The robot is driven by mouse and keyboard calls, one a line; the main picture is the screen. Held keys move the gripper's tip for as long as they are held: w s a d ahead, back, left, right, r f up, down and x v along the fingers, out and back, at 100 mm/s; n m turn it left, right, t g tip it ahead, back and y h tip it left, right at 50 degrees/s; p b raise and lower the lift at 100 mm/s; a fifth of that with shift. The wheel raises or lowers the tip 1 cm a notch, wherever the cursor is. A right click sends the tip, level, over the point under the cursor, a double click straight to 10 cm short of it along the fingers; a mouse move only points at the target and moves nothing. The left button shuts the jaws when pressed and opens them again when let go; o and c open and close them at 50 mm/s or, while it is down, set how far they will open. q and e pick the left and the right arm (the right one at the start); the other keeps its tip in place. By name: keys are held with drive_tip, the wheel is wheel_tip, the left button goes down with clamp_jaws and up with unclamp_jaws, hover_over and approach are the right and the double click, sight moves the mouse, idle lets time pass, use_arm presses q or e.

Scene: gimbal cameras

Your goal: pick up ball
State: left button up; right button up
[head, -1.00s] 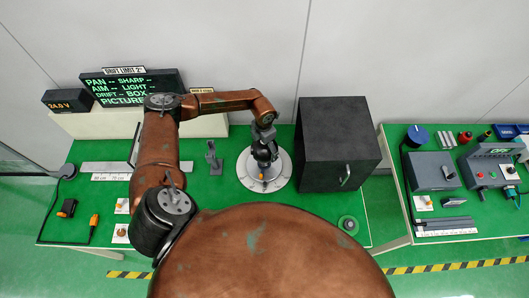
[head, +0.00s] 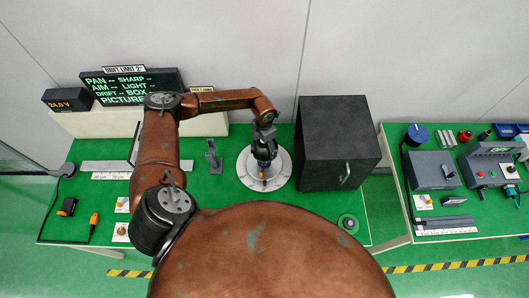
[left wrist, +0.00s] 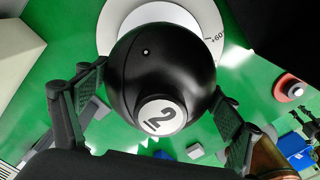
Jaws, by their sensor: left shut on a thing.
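A glossy black ball (left wrist: 165,72) with a white spot bearing a "2" fills the middle of the left wrist view. The dark ball (head: 263,152) shows only in part in the head view, under my gripper and over a round pale disc (head: 245,173). My left gripper (head: 264,143) points down from above and is shut on the ball, with one finger on each side of it in the left wrist view (left wrist: 160,105). I cannot tell whether the ball touches the disc. My right gripper is not in view.
A black box with a handle (head: 337,140) stands close to the right of the disc. A small grey stand (head: 214,160) is to its left. Green tabletop is clear in front of the small stand.

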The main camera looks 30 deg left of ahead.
use_arm(q)
drive_tip(key=c, duration=0.4)
drive_tip(key=shift+c, duration=0.2)
